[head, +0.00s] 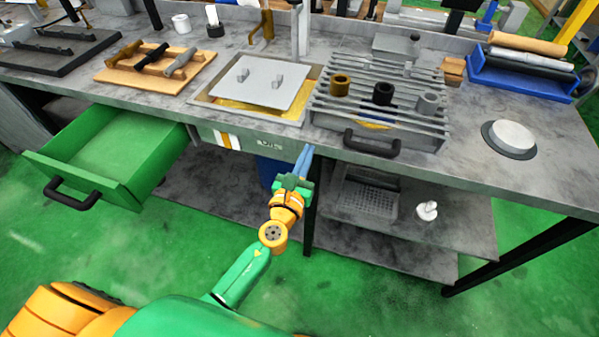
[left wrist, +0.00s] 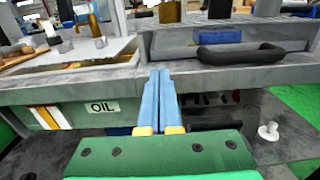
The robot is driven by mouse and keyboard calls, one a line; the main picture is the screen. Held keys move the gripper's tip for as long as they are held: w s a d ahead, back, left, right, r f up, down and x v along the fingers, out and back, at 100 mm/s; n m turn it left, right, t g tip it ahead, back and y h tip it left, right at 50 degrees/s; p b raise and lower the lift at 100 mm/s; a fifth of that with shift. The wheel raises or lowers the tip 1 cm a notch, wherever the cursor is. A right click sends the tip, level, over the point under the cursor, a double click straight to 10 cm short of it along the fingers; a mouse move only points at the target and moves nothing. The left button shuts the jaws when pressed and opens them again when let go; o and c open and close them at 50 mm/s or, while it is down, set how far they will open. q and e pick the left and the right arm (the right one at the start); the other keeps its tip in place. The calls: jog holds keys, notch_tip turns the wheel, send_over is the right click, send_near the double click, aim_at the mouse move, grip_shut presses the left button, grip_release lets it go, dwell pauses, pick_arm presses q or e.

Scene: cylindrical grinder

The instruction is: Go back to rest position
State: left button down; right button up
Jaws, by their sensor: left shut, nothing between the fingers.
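My left gripper (head: 304,160) is in front of the workbench (head: 470,165), near its front edge and right of the OIL label. Its two blue fingers are together with nothing between them. In the left wrist view the left gripper (left wrist: 159,75) points at the bench edge, fingers side by side. I cannot tell whether the fingertips touch the edge. My right gripper is not seen in either view.
A green drawer (head: 110,150) stands open at the left. A slatted rack (head: 400,115) with a black handle (head: 371,145) holds three cylinders. A lidded basin (head: 262,82) is left of it. A white piece (head: 427,210) stands on the lower shelf. Green floor is clear in front.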

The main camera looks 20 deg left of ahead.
pick_arm(q)
jog(key=s, duration=0.6)
jog(key=s+a+f+n+g, duration=0.1)
jog(key=s+f+n+g, duration=0.25)
jog(key=f, duration=0.45)
jog(key=s+a+f+n+g, duration=0.1)
jog(key=s+f+n+g, duration=0.15)
jog(key=f+n, duration=0.4)
jog(key=s+a+f+n+g, duration=0.1)
jog(key=s+f+n+g, duration=0.15)
jog(key=f, duration=0.75)
jog(key=s+a+f+n+g, duration=0.1)
jog(key=s+f+n+g, duration=0.3)
jog(key=s+f+n, duration=0.3)
jog(key=s+a+f+n+g, duration=0.2)
jog(key=s+f+n+g, duration=0.2)
jog(key=s+n, duration=1)
jog(key=s+f, duration=0.2)
jog(key=s, duration=0.3)
jog(key=shift+s+a+f, duration=0.25)
jog(key=shift+s+f, duration=0.05)
jog(key=shift+f, duration=0.1)
jog(key=shift+g, duration=0.25)
